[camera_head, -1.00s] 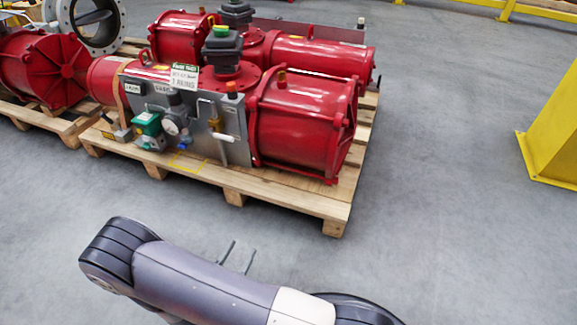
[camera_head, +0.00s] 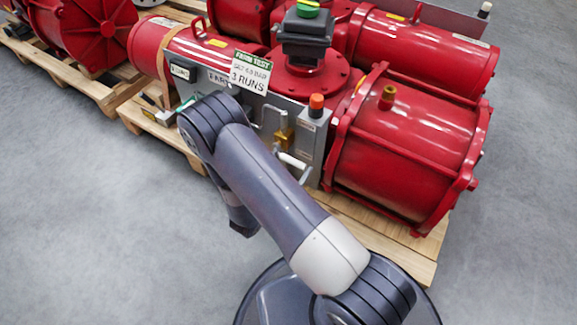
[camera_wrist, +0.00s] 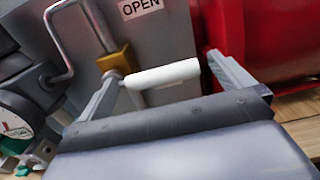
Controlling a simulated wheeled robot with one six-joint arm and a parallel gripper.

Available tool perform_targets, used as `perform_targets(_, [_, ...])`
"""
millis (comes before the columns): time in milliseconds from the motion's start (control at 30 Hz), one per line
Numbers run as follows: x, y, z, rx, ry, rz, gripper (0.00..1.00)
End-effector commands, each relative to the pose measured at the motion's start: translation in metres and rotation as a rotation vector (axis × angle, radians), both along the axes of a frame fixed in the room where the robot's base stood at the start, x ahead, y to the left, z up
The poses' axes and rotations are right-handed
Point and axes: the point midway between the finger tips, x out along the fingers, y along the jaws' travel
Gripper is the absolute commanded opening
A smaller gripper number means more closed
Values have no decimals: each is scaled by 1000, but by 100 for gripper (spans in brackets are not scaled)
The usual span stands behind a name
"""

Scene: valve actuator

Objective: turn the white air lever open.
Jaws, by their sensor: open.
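The white air lever (camera_wrist: 163,74) lies roughly level across the wrist view, in front of a grey metal panel. In the head view the white lever (camera_head: 293,160) shows just right of my arm, low on the panel. My gripper (camera_wrist: 160,68) is open, with one finger on each side of the lever. The lever's white grip lies between the fingertips, near both, and I cannot tell whether either touches it. A brass valve body (camera_wrist: 116,60) sits at the lever's left end, below an "OPEN" label (camera_wrist: 141,8). In the head view my arm hides most of the gripper.
A bent metal rod (camera_wrist: 66,40) and a gauge (camera_wrist: 14,125) are left of the lever. A red cylinder (camera_head: 405,150) stands close on the right. The unit rests on a wooden pallet (camera_head: 405,250). Grey floor (camera_head: 510,240) is clear at the right.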

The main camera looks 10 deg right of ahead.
Motion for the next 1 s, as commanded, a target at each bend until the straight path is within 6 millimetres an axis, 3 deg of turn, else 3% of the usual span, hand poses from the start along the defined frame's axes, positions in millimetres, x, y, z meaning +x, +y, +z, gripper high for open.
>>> perform_targets(267, [1,-1,0,0,0,0,100])
perform_targets(1000, [1,-1,0,0,0,0,40])
